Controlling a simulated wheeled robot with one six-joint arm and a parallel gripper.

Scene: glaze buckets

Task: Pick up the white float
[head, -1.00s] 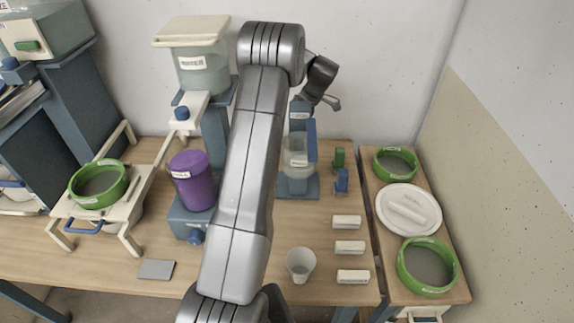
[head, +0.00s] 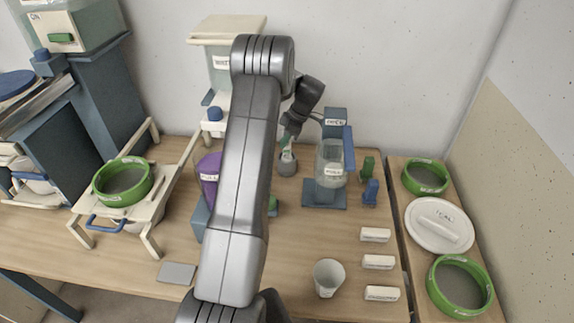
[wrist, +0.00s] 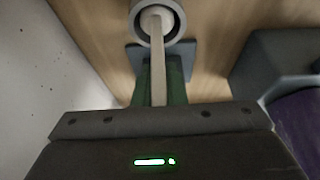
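The white float (wrist: 157,58) is a thin pale stem rising from a round grey cup (wrist: 135,22). My gripper (head: 290,140) is above this cup. In the wrist view my gripper (wrist: 159,82) has its green fingers close against both sides of the stem, with no clear gap, so it looks shut on the float. The float's lower end is still within the cup's ring, and its depth there is hidden.
A clear container on a blue stand (head: 333,165) is right of the cup. A purple bucket (head: 209,175) is to its left, partly hidden by my arm. Green and blue pegs stand farther right. A white cup (head: 328,278) and white blocks (head: 379,262) are in front.

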